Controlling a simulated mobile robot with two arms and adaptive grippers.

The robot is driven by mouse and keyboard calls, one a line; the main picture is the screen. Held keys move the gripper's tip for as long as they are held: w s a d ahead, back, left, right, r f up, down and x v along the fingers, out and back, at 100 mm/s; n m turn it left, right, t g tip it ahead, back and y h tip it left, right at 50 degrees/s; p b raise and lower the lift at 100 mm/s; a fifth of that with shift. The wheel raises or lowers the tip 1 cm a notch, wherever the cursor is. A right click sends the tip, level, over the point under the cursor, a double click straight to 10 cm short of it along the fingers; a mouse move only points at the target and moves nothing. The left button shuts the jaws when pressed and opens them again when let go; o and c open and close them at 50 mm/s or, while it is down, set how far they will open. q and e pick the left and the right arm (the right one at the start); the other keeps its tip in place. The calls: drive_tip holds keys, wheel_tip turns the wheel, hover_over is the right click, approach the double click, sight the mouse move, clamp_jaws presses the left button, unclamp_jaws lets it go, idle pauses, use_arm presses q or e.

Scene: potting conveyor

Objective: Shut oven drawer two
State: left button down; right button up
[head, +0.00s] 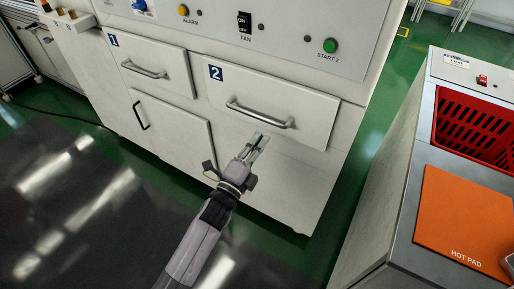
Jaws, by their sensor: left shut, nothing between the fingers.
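Oven drawer two (290,98) is a pale front with a blue "2" label, in the upper middle of the head view. Its grey bar handle (260,115) runs across the front. No drawer interior shows; I cannot tell whether the front is fully flush or stands slightly out. My left gripper (260,143) is shut and empty, just below the handle in the picture, with its fingers pointing toward the drawer front. I cannot tell whether its tips touch the front. My right gripper is not in view.
Drawer one (150,65) and a lower door (172,130) are to the left. A control panel (265,25) with buttons is above. At right stands a bench with a red slotted bin (480,125) and an orange hot pad (462,220). Green floor (385,85) shows between.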

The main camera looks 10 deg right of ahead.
use_arm(q)
drive_tip(key=p+v, duration=0.2)
drive_tip(key=v, duration=0.7)
drive_tip(key=s+a+f+n+g+y, duration=0.25)
drive_tip(key=s+a+f+n, duration=0.2)
drive_tip(key=f, duration=0.65)
drive_tip(key=s+a+f+n+g+y+p, duration=0.1)
drive_tip(key=s+a+f+n+g+y, duration=0.25)
drive_tip(key=f, duration=0.75)
drive_tip(key=s+a+f+n+g+y, duration=0.1)
drive_tip(key=s+a+f+n+y, duration=0.2)
drive_tip(key=a+f+n, duration=0.55)
drive_tip(key=s+a+f+n+g+y, duration=0.1)
drive_tip(key=s+f, duration=0.4)
drive_tip(key=s, duration=0.5)
drive_tip(key=s+a+f+n+g+y, duration=0.1)
drive_tip(key=s+a+f+n+g, duration=0.2)
drive_tip(key=s, duration=0.7)
drive_tip(key=s+a+f+n+g+y+p, duration=0.1)
drive_tip(key=s+a+f+g, duration=0.3)
drive_tip(key=s+f, duration=0.5)
drive_tip(key=shift+s+a+n, duration=0.5)
drive_tip(key=shift+a+n, duration=0.1)
drive_tip(key=shift+n, duration=0.15)
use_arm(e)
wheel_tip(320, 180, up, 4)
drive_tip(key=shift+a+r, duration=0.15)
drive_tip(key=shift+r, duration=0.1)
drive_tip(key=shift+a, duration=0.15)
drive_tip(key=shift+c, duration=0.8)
